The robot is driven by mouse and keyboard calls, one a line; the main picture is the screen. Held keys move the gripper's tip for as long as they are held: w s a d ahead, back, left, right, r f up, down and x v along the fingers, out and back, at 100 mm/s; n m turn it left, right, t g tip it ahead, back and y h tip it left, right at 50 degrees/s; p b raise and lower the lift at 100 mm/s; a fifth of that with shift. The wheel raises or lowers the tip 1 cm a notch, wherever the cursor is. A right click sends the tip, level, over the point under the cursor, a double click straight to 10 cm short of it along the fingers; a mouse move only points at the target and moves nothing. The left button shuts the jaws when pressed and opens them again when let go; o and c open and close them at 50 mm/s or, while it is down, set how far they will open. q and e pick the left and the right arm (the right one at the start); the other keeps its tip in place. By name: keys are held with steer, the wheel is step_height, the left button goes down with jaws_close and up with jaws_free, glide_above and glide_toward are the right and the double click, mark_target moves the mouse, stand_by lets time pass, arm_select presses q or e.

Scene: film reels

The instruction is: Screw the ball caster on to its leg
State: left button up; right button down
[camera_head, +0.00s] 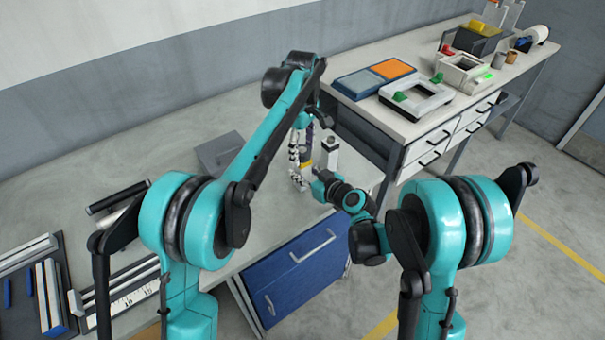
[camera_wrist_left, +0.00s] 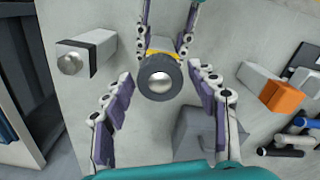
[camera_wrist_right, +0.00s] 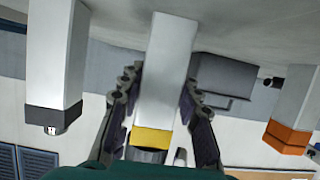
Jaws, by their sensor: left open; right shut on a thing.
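The ball caster (camera_wrist_left: 160,82), a dark grey ring with a silver ball, faces the left wrist camera. It sits at the end of a pale square leg with a yellow band (camera_wrist_right: 152,138); whether it is threaded on fully cannot be told. My right gripper (camera_wrist_right: 160,78) is shut on this leg, its fingers on either side. My left gripper (camera_wrist_left: 160,74) is open, its fingers on both sides of the caster, with visible gaps. In the head view the arms hide most of the caster and leg.
Another pale leg (camera_wrist_left: 85,48) with a dark end and metal tip stands close by, also in the right wrist view (camera_wrist_right: 55,60). An orange-banded piece (camera_wrist_left: 285,96) and a grey block (camera_wrist_left: 208,133) lie opposite. Black-handled tools (camera_head: 118,197) lie on the bench's left.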

arm_select(q)
steer(key=c, duration=1.2)
steer(key=m, duration=1.7)
steer(key=shift+m, duration=0.3)
steer(key=o, duration=1.3)
